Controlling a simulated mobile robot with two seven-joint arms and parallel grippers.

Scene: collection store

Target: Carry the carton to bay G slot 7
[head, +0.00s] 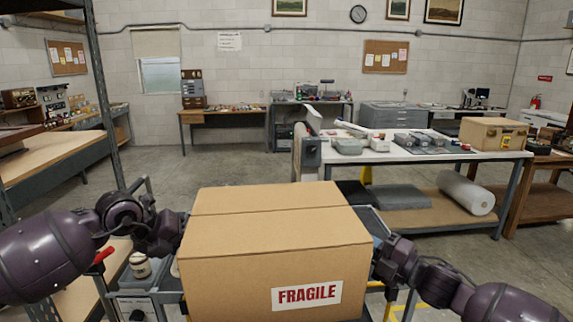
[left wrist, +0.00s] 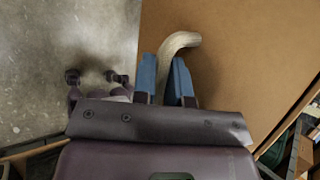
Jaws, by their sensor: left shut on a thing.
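The carton (head: 270,240) is a closed brown cardboard box with a red-lettered FRAGILE label on its near face. It is in front of me between my two arms, level or nearly so. In the left wrist view, my left gripper (left wrist: 165,68) has its blue fingers on either side of a pale curved handle (left wrist: 183,42) at the brown carton side (left wrist: 245,60); it is shut on this handle. My right gripper (head: 376,228) is at the carton's right side; its fingers are mostly hidden. No bay G or slot 7 marking is readable.
A metal rack (head: 105,90) with wooden shelves stands close on the left. A workbench (head: 480,155) with grey boxes stands ahead right, a foam roll (head: 466,192) on its lower shelf. A cart with a jar (head: 140,265) is low left. Open floor (head: 225,165) lies beyond the carton.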

